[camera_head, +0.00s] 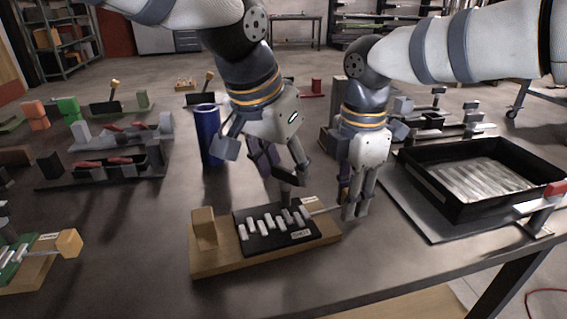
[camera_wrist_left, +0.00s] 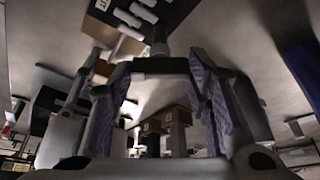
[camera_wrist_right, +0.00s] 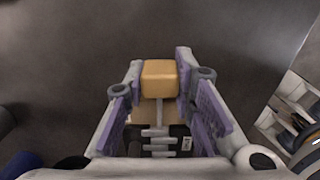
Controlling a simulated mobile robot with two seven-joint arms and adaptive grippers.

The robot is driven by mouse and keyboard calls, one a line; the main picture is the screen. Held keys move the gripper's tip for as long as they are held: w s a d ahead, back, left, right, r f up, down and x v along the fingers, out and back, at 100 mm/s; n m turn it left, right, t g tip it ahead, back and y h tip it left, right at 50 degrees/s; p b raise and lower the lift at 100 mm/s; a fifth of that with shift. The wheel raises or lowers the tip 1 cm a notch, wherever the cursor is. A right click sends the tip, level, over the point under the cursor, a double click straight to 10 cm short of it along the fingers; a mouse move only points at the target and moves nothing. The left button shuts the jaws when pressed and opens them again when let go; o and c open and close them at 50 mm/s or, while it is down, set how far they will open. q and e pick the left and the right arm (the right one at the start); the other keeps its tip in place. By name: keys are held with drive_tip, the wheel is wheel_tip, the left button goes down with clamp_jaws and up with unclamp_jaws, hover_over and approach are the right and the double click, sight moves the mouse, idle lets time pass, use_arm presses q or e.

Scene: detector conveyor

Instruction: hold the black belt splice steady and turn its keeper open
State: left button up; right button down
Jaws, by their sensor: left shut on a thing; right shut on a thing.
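The black belt splice (camera_head: 275,230) lies on a wooden board (camera_head: 230,262) near the table's front edge, with a row of pale pegs across it and a small label. A thin rod of the keeper (camera_head: 319,211) runs from its right end to my right gripper (camera_head: 352,212). In the right wrist view that gripper (camera_wrist_right: 158,85) is shut around the keeper's tan knob (camera_wrist_right: 159,78). My left gripper (camera_head: 288,195) reaches down to the splice's back edge.
A tan block (camera_head: 204,229) stands at the board's left end. A blue cylinder (camera_head: 209,138) stands behind my left gripper. A black tray (camera_head: 500,213) is at the right. A green splice-like piece with a tan knob (camera_head: 68,243) is at the left. The table in front is clear.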

use_arm(q)
drive_tip(key=shift+n+y, duration=0.3)
drive_tip(key=shift+n, duration=0.5)
drive_tip(key=shift+t, duration=0.3)
drive_tip(key=o, duration=1.2)
drive_tip(key=shift+c, duration=0.2)
drive_tip(key=v, duration=1.2)
